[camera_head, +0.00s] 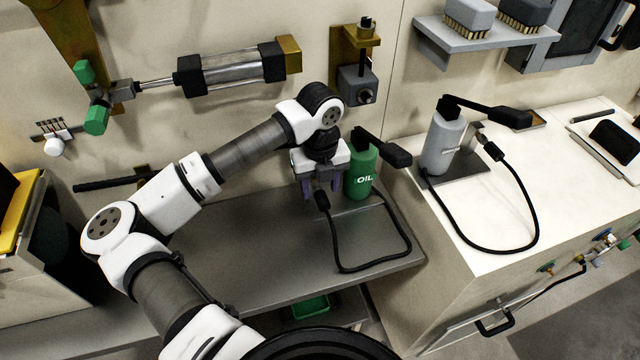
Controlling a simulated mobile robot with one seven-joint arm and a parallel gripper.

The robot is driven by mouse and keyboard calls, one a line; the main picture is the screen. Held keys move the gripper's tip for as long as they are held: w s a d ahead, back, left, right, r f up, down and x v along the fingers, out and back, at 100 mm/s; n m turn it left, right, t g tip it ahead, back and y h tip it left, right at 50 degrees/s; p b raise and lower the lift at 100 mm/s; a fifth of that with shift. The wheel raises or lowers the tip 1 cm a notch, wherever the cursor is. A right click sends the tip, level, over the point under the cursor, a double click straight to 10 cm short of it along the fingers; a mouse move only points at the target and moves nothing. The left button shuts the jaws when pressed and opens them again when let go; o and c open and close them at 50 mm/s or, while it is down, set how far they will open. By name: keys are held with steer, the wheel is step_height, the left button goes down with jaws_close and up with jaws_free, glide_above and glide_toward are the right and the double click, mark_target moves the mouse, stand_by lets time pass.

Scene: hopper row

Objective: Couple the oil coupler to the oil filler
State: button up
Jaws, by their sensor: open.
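The green bottle marked OIL (361,172) stands upright on the grey bench, with a black lever top. A black hose (366,268) loops over the bench to a black coupler end (322,201), which I take as the oil coupler. My gripper (322,190) points down left of the bottle, open, its purple fingers just above or around the coupler; I cannot tell whether they touch it. The oil filler is not clearly identifiable. A grey block with a round port (358,88) on the wall bracket above may be it.
A grey bottle (443,143) with its own hose (462,240) stands on the white cabinet (520,210) at right. A cylinder (232,70) is mounted on the wall. A brush shelf (480,40) hangs upper right. The grey bench (240,245) is largely clear left of the hose.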

steer(key=shift+f, duration=0.75)
steer(key=shift+c, duration=0.4)
jaws_close()
